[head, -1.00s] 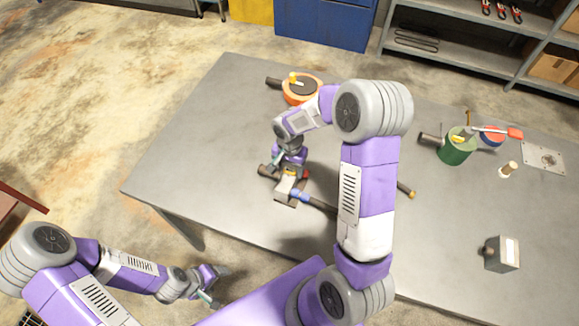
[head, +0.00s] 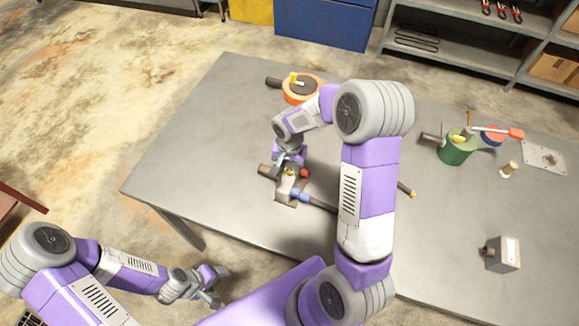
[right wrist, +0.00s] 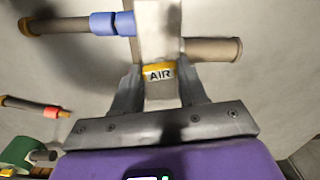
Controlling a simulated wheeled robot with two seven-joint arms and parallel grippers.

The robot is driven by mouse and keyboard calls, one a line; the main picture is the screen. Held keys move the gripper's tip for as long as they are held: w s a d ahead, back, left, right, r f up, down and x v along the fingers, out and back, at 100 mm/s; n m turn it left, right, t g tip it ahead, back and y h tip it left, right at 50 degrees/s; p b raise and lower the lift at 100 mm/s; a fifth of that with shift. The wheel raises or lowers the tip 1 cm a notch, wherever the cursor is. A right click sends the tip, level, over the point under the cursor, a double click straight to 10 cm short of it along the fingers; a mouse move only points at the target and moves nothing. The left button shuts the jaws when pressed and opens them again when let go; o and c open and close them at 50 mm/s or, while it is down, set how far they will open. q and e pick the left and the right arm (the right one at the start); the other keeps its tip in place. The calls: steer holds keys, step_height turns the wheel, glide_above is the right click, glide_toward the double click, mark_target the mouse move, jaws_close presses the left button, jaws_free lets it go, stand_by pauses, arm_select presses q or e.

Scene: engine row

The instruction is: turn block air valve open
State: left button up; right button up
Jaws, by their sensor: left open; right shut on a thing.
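The air valve block (head: 283,190) is a grey body on the table with dark pipe stubs, a blue collar (head: 300,196) and a red part (head: 304,173). In the right wrist view the block (right wrist: 157,25) lies straight ahead, with a yellow AIR label (right wrist: 159,71) on the piece between my fingers. My right gripper (head: 290,168) points down at the block from above. In the right wrist view its fingers (right wrist: 158,88) are shut on the labelled valve handle. My left gripper (head: 213,297) is open and empty, low beside the table's front edge.
On the table (head: 200,150) stand an orange round part (head: 301,92) at the back, a green can (head: 457,151) with tools, a blue-and-red round part (head: 492,138), a metal plate (head: 544,156) and a grey box (head: 503,254). The table's left part is clear.

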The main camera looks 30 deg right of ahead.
mark_target(289, 170)
steer(key=n, duration=0.3)
steer(key=shift+n+b, duration=0.3)
steer(key=n, duration=0.4)
steer(key=shift+n, duration=0.3)
steer(key=n, duration=0.4)
steer(key=shift+n, duration=2.1)
steer(key=o, duration=1.1)
steer(key=shift+c, duration=0.2)
step_height(289, 170, up, 8)
steer(key=shift+f+p, duration=0.15)
steer(key=shift+p, duration=0.35)
